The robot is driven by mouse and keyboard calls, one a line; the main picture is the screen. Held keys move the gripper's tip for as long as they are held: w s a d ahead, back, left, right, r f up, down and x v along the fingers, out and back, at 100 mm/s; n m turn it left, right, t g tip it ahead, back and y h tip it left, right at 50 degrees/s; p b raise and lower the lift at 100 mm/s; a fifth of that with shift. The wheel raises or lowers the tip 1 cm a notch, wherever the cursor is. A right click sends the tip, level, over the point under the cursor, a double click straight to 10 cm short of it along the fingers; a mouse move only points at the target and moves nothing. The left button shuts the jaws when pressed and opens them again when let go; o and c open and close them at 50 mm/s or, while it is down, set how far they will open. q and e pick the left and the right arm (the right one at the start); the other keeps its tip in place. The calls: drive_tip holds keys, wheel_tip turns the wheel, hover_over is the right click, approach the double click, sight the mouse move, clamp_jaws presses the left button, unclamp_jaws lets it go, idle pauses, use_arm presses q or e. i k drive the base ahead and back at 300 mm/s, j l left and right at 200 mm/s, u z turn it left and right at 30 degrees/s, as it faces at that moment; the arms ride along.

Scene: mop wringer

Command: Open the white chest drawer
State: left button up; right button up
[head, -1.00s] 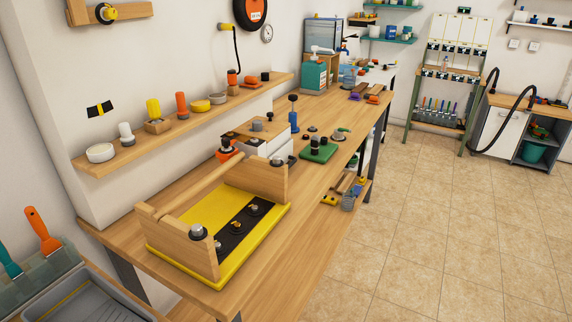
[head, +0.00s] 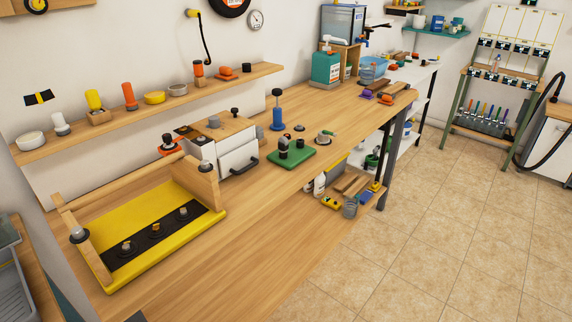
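The white chest (head: 236,160) stands on the wooden workbench, right of the yellow tray. It has a wooden top (head: 214,131) with small knobs on it. Its white drawer front (head: 238,156) faces the bench's front edge and has a dark handle (head: 246,165) low on its right part. The drawer looks closed. The chest's left side is partly hidden by the tray's wooden end board. Neither of my grippers shows in the head view.
The yellow tray with wooden end boards (head: 112,220) stands left of the chest. A green block with dark knobs (head: 291,158) and a blue plunger-like tool (head: 277,118) stand to its right. The bench (head: 262,215) is bare in front of the chest. Tiled floor (head: 400,255) lies open to the right.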

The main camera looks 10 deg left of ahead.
sight(230, 163)
drive_tip(key=i+l, duration=0.1)
drive_tip(key=l, duration=0.35)
drive_tip(key=i+l+u, duration=0.1)
drive_tip(key=l, duration=0.35)
drive_tip(key=i+l, duration=0.1)
drive_tip(key=l, duration=0.35)
drive_tip(key=l+u, duration=0.1)
drive_tip(key=l, duration=0.35)
drive_tip(key=i, duration=0.05)
